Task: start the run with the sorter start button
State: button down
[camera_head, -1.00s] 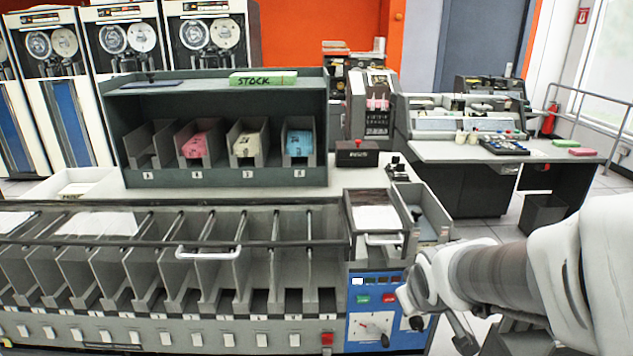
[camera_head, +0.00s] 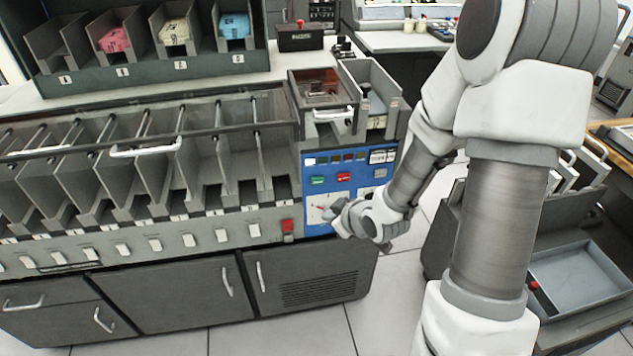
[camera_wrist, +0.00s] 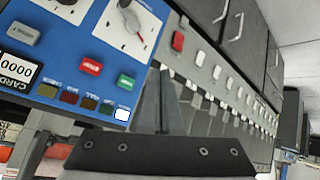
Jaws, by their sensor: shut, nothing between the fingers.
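The blue sorter control panel (camera_head: 311,217) is on the front right of the sorter. A green button (camera_head: 318,181), likely the start button, sits left of a red button (camera_head: 344,177). The green button (camera_wrist: 126,82) and red button (camera_wrist: 92,66) also show in the wrist view, with labels too blurred to read. My gripper (camera_head: 332,211) is shut and empty in front of the panel's lower part, by the dial plate, below the green button. It partly covers the dial plate. In the wrist view I cannot tell whether its fingertips touch anything.
A red square switch (camera_head: 287,226) sits left of the panel. The counter (camera_wrist: 16,70) reads 0000, and a white lamp (camera_wrist: 122,114) is lit in the row. The sorter's clear cover has a handle (camera_head: 147,151). A cart with a grey tray (camera_head: 580,285) stands right; floor is free between.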

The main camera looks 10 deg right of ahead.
aim_at(317, 181)
jog(key=shift+w, duration=0.1)
dwell(0.3)
jog(key=shift+w+p, duration=0.5)
jog(key=shift+w, duration=3.8)
jog(key=shift+w, duration=0.1)
jog(key=shift+w, duration=0.35)
